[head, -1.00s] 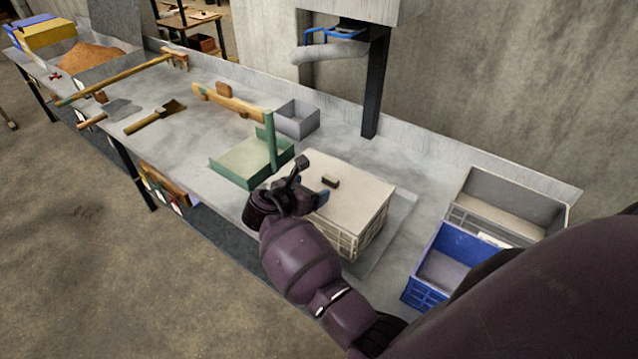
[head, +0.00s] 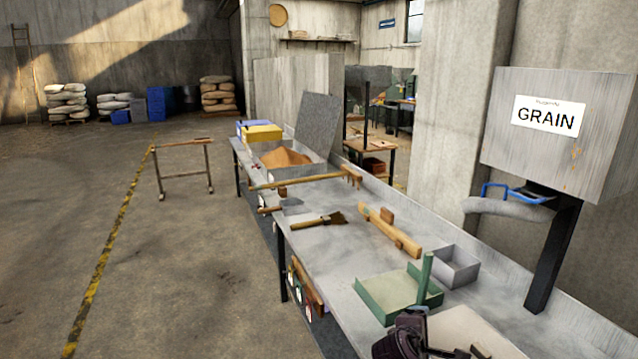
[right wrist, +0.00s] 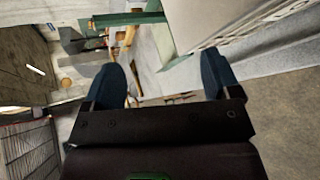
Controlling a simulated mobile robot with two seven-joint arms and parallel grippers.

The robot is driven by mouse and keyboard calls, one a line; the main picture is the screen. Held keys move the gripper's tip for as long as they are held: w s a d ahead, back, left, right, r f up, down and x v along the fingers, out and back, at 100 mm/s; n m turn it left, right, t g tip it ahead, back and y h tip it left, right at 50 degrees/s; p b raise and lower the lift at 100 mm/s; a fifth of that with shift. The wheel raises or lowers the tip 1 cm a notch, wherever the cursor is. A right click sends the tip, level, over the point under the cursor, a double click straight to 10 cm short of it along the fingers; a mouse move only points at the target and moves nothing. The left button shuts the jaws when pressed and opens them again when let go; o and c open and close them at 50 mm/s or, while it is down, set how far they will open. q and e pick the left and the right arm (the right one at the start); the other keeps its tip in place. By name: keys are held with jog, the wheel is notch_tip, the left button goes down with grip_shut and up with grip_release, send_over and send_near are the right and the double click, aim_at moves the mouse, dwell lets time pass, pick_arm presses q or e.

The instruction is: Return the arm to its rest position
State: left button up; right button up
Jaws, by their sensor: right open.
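Most of my right arm is below the head view. My left gripper is not in view.
On the long grey bench stand a green tray (head: 374,305) with an upright post and a grey box (head: 457,268). Wooden tools (head: 319,221) and a bin of orange grain (head: 285,158) lie farther back. The floor at left is mostly open.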

jog(key=s+d+f+m+y, duration=0.1)
jog(key=s+f+m, duration=0.3)
jog(key=s, duration=0.6)
jog(key=s+d+f+m+t+y, duration=0.1)
jog(key=s+f+m+y, duration=0.3)
jog(key=s, duration=0.6)
jog(key=s+d+f+m+y, duration=0.2)
jog(key=s+d+f+m, duration=0.1)
jog(key=s, duration=0.7)
jog(key=f+m, duration=0.1)
jog(key=m, duration=0.1)
jog(key=shift+f+m+t+y, duration=0.3)
jog(key=shift+f+t, duration=0.05)
jog(key=shift+t, duration=0.05)
jog(key=shift+s, duration=0.1)
